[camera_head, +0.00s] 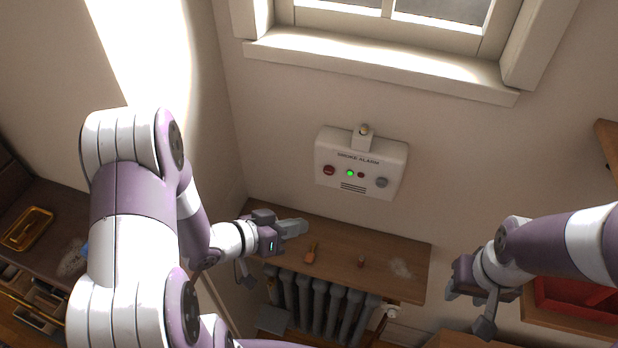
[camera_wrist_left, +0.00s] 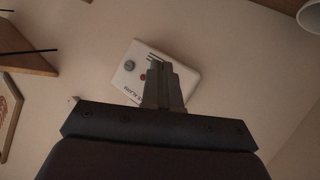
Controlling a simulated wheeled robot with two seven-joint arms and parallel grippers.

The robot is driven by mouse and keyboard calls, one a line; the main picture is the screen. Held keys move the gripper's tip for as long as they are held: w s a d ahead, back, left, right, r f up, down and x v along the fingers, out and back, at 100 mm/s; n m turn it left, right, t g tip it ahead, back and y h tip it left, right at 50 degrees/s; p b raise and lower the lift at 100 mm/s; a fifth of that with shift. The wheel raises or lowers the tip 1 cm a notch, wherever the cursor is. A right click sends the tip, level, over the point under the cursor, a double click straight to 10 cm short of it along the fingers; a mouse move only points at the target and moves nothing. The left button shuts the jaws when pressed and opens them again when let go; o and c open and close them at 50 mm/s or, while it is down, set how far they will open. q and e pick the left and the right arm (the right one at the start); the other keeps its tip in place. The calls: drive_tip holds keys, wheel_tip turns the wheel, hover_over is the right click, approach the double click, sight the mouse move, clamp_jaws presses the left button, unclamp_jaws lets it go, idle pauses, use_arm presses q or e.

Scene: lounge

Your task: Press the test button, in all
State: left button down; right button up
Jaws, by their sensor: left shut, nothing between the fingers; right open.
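The white smoke alarm (camera_head: 360,163) is mounted on the wall below the window. Its front has a red button (camera_head: 329,170) at the left, a lit green light (camera_head: 350,173), a small dark red dot (camera_head: 361,175) and a grey round button (camera_head: 381,182) at the right. I cannot read which one is the test button. My left gripper (camera_head: 304,227) is shut and empty, below and left of the alarm, apart from it. In the left wrist view the alarm (camera_wrist_left: 185,75) appears turned over, partly hidden by the shut fingers (camera_wrist_left: 160,78). My right gripper (camera_head: 467,310) is open and empty at the lower right.
A red tray (camera_head: 575,298) is at the right. The wall around the alarm is clear.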

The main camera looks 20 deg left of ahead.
sight(329, 171)
use_arm(q)
drive_tip(key=w+d+r+h+b, duration=0.1)
drive_tip(key=w+d+r, duration=0.1)
drive_tip(key=w, duration=0.8)
drive_tip(key=shift+d+r+t+h, duration=0.2)
drive_tip(key=shift+r+t+h, duration=0.1)
drive_tip(key=shift+t+h, duration=0.1)
use_arm(e)
drive_tip(key=shift+w+d+f, duration=0.15)
drive_tip(key=shift+w+f, duration=0.15)
drive_tip(key=shift+f, duration=0.2)
drive_tip(key=shift+w+d+f, duration=0.15)
drive_tip(key=shift+w+f, duration=0.1)
drive_tip(key=shift+f, duration=0.2)
idle(1.1)
use_arm(q)
drive_tip(key=shift+w, duration=0.45)
use_arm(e)
drive_tip(key=shift+r, duration=0.15)
